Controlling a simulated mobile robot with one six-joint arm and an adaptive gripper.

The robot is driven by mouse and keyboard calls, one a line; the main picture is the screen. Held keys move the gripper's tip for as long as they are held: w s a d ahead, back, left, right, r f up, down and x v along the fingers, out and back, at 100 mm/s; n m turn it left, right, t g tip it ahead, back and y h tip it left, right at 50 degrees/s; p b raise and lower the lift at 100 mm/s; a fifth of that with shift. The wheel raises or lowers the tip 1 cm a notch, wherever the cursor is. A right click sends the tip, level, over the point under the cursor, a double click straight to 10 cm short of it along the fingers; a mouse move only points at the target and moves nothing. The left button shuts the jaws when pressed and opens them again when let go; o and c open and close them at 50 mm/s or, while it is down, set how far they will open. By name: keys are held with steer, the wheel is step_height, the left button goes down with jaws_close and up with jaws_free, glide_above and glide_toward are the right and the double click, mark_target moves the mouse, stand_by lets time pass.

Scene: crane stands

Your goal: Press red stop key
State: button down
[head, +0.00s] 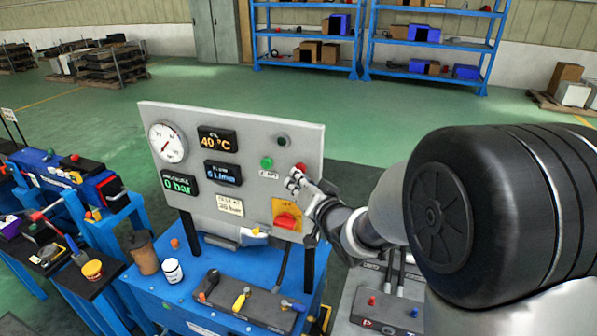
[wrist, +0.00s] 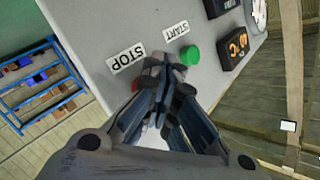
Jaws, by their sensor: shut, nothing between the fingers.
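The red stop key (head: 301,167) is on the grey upright panel (head: 232,118), right of the green start key (head: 267,162). My gripper (head: 293,182) is shut and empty, with its fingertips at the panel just below and in front of the red key, covering part of it. In the wrist view my gripper (wrist: 164,72) covers most of the stop key, and only a red sliver (wrist: 135,85) shows beside the fingers. I cannot tell whether the fingertips touch the key.
A red rotary switch on a yellow plate (head: 287,215) sits just below my gripper. The panel also bears a gauge (head: 168,142) and displays. The blue bench (head: 160,290) below carries a white jar (head: 172,270), a brown cup (head: 143,254) and a grey tool block (head: 243,303).

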steer(key=shift+s, duration=0.1)
steer(key=shift+s+a+b, duration=0.3)
steer(key=shift+s+b, duration=0.05)
steer(key=shift+s, duration=0.4)
steer(key=s, duration=0.1)
steer(key=s+a+b, duration=0.1)
steer(key=s, duration=0.2)
steer(key=shift+s+a+b, duration=0.3)
steer(key=shift+s+a, duration=0.05)
stand_by(0.3)
